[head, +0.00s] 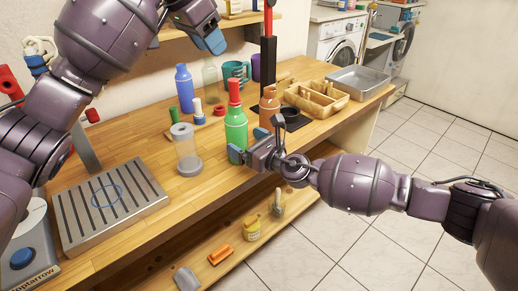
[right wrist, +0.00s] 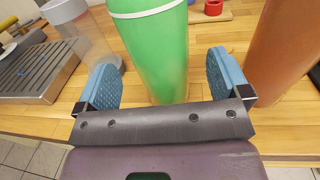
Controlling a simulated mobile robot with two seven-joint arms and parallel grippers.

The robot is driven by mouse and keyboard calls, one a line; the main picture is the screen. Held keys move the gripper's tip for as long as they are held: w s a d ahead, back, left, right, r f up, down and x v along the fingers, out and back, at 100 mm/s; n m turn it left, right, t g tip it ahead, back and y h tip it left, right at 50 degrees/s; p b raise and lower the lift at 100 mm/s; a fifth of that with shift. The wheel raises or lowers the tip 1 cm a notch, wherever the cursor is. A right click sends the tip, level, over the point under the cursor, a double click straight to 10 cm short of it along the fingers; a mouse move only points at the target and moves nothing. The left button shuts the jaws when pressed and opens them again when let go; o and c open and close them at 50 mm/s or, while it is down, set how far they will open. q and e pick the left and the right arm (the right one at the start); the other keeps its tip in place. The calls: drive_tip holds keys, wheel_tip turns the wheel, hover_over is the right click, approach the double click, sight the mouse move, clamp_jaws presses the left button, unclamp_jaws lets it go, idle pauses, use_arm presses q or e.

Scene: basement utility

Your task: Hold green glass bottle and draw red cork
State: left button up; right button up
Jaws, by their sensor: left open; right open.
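The green bottle (head: 236,130) stands upright on the wooden bench, with the red cork (head: 234,92) in its neck. My right gripper (head: 249,144) is open low at the bottle's near right side. In the right wrist view, the green bottle (right wrist: 157,50) shows between the two blue fingers of the right gripper (right wrist: 162,78), with gaps on both sides; the cork is out of that view. My left gripper (head: 212,38) is open and empty, high above the back of the bench, above the bottle and apart from it.
A clear cylinder (head: 186,152) stands left of the green bottle and a brown bottle (head: 269,106) right of it. Behind are a blue bottle (head: 185,88) and mugs. A wooden crate (head: 336,103) and metal tray (head: 352,88) lie right. A slotted metal plate (head: 112,205) lies left.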

sight(245, 141)
drive_tip(key=shift+x, duration=1.9)
drive_tip(key=c, duration=1.2)
